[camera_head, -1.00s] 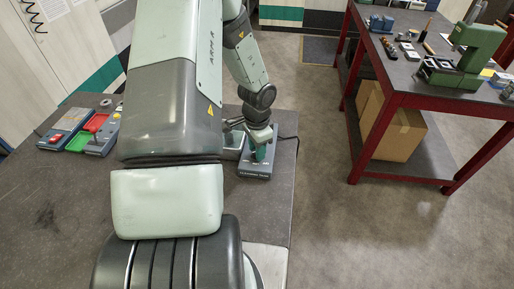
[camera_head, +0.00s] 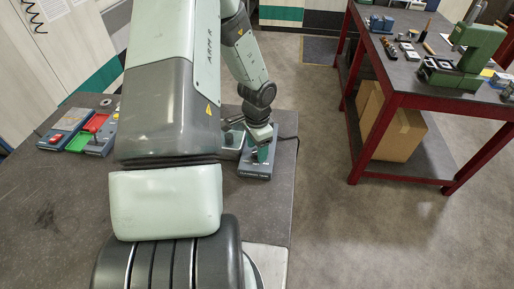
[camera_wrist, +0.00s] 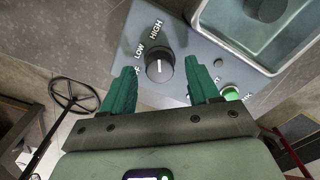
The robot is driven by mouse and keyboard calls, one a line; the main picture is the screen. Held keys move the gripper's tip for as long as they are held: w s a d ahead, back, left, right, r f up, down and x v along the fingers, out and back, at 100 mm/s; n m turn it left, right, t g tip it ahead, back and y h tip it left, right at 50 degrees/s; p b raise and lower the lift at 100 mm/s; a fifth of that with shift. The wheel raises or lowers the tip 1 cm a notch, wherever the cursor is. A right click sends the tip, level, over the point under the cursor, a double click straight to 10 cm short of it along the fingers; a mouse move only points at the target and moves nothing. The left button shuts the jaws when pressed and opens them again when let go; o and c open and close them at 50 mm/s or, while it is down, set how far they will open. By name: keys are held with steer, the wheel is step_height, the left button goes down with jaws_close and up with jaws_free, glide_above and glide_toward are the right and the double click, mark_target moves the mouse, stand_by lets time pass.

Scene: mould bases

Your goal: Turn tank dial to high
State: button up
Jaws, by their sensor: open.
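The dial (camera_wrist: 159,68) is a dark round knob on the grey panel of the cleaning tank (camera_head: 254,172). LOW and HIGH are printed around it in the wrist view, with a third label mostly hidden by the left finger. A white line on the knob runs up and down in the picture, roughly in line with HIGH; I cannot tell which end is the pointer. My gripper (camera_wrist: 163,70) is open, its green fingers on either side of the dial, with gaps visible. In the head view my gripper (camera_head: 262,154) is over the tank's front panel and hides the dial.
The tank's open basin (camera_wrist: 265,45) is at upper right in the wrist view, close to the right finger. A green button (camera_wrist: 231,93) is beside that finger. Red and green trays (camera_head: 88,132) lie at the bench's left. A red-framed table (camera_head: 400,85) stands apart at right.

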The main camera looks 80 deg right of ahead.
step_height(320, 180, up, 10)
stand_by(0.4)
stand_by(0.4)
